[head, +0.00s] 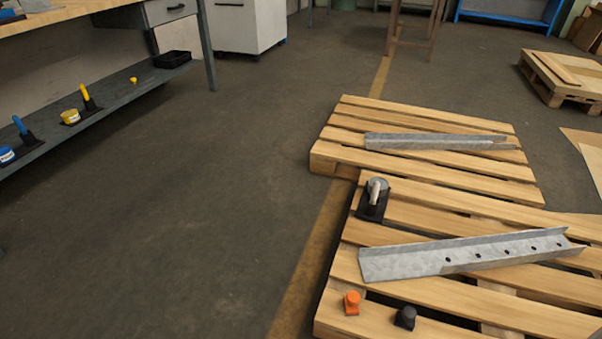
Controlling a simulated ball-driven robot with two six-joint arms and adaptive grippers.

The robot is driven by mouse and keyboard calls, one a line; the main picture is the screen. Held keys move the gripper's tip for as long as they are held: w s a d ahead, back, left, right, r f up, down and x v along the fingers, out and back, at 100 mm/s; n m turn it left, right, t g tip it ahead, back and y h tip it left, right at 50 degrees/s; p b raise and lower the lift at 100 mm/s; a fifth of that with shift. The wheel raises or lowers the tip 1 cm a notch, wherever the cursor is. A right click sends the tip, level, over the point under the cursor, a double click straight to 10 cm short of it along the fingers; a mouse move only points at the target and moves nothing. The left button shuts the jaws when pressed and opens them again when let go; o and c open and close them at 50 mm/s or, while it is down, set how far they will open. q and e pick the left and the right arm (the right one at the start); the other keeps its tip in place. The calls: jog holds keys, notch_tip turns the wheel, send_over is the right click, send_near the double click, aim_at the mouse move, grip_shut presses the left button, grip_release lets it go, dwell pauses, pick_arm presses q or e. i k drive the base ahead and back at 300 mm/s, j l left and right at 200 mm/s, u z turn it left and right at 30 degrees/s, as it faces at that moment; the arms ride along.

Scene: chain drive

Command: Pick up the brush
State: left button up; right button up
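No gripper of mine is in view. Two upright tools that may be brushes stand on the grey lower shelf at the left. One has a yellow handle and a dark base (86,98). The other has a blue handle and a dark base (21,127). Both are small and far off, so I cannot tell for sure whether either is the brush. A yellow tin (70,117) stands beside the yellow-handled tool, and a blue and white tin (6,155) beside the blue-handled one.
Two wooden pallets (345,263) lie at the right. They bear metal channels (445,259), a grey-topped item with a black base (374,198), an orange part (352,303) and a black part (405,317). A black tray (173,59) sits on the shelf (120,98). The middle floor is clear.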

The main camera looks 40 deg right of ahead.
aim_at(376, 186)
jog(key=i+j+u, duration=0.25)
jog(key=i, duration=0.2)
jog(key=i+j+u, duration=0.25)
jog(key=i, duration=0.25)
jog(key=i+z, duration=0.45)
jog(key=i+j+z, duration=0.1)
jog(key=i+z, duration=0.35)
jog(key=i+l+z, duration=0.15)
jog(key=z, duration=0.25)
jog(key=i+z, duration=0.3)
jog(key=z, duration=0.15)
jog(key=i+z, duration=0.25)
jog(key=z, duration=0.15)
jog(key=i+j+z, duration=0.1)
jog(key=z, duration=0.35)
jog(key=i+l+z, duration=0.25)
jog(key=i, duration=0.25)
jog(key=i+l+z, duration=0.25)
jog(key=i, duration=0.25)
